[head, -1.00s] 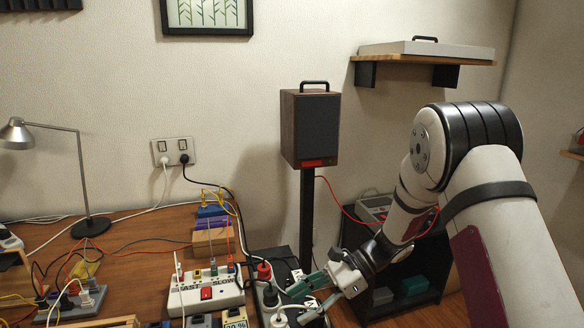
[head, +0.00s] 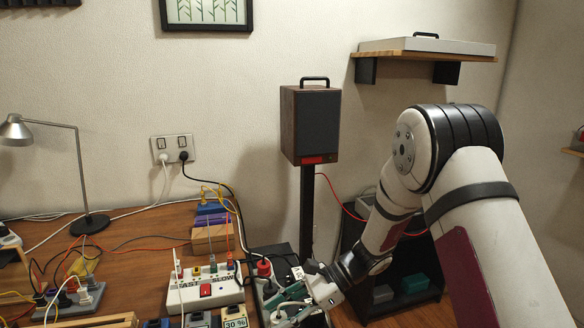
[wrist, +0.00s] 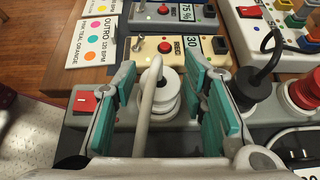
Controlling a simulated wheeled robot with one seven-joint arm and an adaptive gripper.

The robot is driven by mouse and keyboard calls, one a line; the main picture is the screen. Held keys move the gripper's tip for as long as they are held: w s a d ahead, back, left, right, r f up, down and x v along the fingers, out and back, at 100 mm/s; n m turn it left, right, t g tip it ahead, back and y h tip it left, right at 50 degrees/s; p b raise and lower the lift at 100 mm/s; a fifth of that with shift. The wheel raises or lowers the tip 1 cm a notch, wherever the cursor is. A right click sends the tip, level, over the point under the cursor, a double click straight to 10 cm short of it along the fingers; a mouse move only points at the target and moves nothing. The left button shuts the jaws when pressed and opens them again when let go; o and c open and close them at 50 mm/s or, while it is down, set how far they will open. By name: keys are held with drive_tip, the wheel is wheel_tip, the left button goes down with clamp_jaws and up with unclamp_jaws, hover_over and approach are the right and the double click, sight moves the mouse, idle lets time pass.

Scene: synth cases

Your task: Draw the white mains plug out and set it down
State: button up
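A white mains plug (wrist: 166,92), with its thick white cord (wrist: 146,118) rising toward the camera, sits upright in a pale power strip (wrist: 198,118). My gripper (wrist: 165,105) is open, its two teal-padded fingers on either side of the plug, with a narrow gap showing on each side. In the head view my gripper (head: 291,300) is low over the strip, beside the white plug (head: 279,317), which is partly cut off by the fingers and frame edge. The plug's pins are hidden.
A black plug (wrist: 250,88) and a red plug (wrist: 300,92) stand close to the right of my fingers. A red rocker switch (wrist: 84,101) is at left. Small pedal boxes (wrist: 165,50) lie just beyond. Another white plug (head: 164,157) is in the wall socket.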

clamp_jaws()
drive_tip(key=shift+r, duration=0.1)
drive_tip(key=shift+r+p, duration=0.35)
drive_tip(key=shift+r, duration=0.15)
drive_tip(key=shift+d+r+p, duration=0.1)
drive_tip(key=shift+r+p, duration=0.65)
drive_tip(key=shift+r, duration=0.55)
